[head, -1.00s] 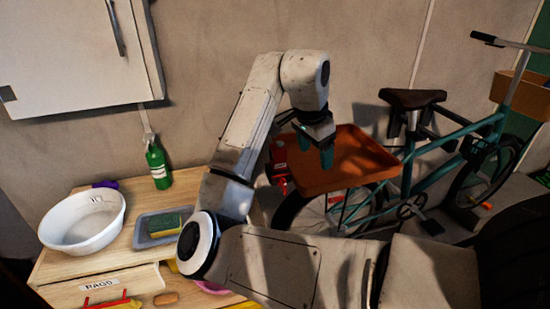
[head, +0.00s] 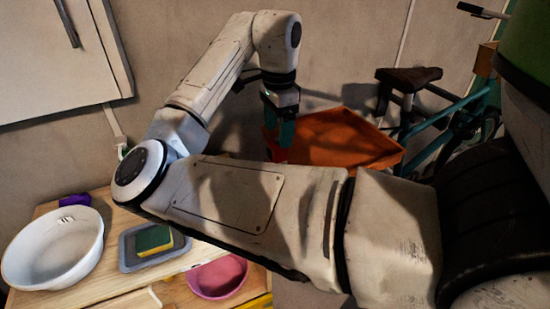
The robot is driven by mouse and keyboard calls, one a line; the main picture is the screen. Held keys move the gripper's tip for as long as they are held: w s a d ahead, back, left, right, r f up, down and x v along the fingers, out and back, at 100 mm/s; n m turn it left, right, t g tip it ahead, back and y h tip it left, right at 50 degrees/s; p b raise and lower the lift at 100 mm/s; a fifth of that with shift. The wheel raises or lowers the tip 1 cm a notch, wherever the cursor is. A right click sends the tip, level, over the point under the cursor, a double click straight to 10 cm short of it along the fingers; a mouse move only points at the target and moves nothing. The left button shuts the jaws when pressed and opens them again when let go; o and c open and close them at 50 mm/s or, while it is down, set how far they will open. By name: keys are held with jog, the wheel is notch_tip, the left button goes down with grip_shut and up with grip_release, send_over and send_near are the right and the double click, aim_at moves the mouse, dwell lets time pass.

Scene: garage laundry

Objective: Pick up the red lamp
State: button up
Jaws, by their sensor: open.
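A small part of a red thing (head: 273,152), probably the red lamp, shows just left of the orange tray. My gripper's fingers and my forearm hide most of it. My gripper (head: 278,136) points down with its two teal fingers apart. Its fingertips are right at the red thing in the picture; I cannot tell whether they touch it or stand around it.
The orange tray (head: 345,140) lies right of my gripper, by the bicycle (head: 410,80). A white cabinet (head: 60,60) hangs above.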

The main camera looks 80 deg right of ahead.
aim_at(277, 143)
jog(key=shift+w+f, duration=0.1)
jog(key=shift+f, duration=3.25)
jog(key=c, duration=1.1)
